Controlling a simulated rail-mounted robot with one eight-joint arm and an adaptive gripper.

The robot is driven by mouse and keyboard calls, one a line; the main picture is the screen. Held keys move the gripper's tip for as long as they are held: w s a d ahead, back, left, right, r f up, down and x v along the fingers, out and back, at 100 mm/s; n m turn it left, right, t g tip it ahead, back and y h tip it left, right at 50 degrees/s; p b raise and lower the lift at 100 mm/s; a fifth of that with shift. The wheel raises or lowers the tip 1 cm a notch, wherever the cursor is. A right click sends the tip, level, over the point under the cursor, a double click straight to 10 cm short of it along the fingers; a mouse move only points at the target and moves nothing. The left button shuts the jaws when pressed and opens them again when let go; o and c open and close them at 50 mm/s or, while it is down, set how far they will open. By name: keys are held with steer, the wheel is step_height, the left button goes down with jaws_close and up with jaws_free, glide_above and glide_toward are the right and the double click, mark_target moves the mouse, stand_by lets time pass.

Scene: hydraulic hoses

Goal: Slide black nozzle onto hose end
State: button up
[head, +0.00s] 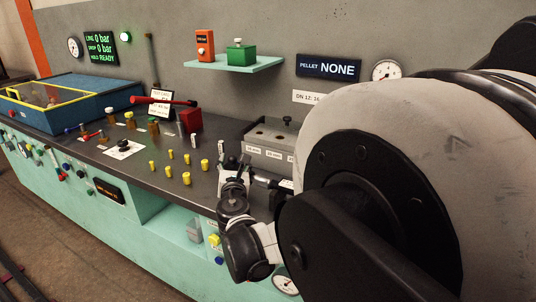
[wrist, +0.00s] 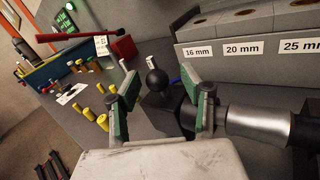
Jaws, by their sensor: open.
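My gripper (wrist: 161,88) is open in the wrist view, with green pads on both fingers. A dark block (wrist: 162,112) with a black ball knob (wrist: 157,80) shows between and behind the fingers. Right of the fingers lies a horizontal cylindrical piece with a silver sleeve (wrist: 243,121) and black sections. I cannot tell whether its black part is the nozzle, and I cannot identify the hose end. Nothing is clearly held. In the head view my gripper (head: 236,178) is over the bench's front edge, beside a small silver-and-black part (head: 264,182). My arm hides much of the right side.
A grey holder (head: 268,155) labelled 16 mm, 20 mm and 25 mm stands behind the gripper. Several yellow pieces (head: 186,178) stand on the bench to the left. A red tool (head: 190,120) and a blue case (head: 60,101) are farther left.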

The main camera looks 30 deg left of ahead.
steer(key=v, duration=1.1)
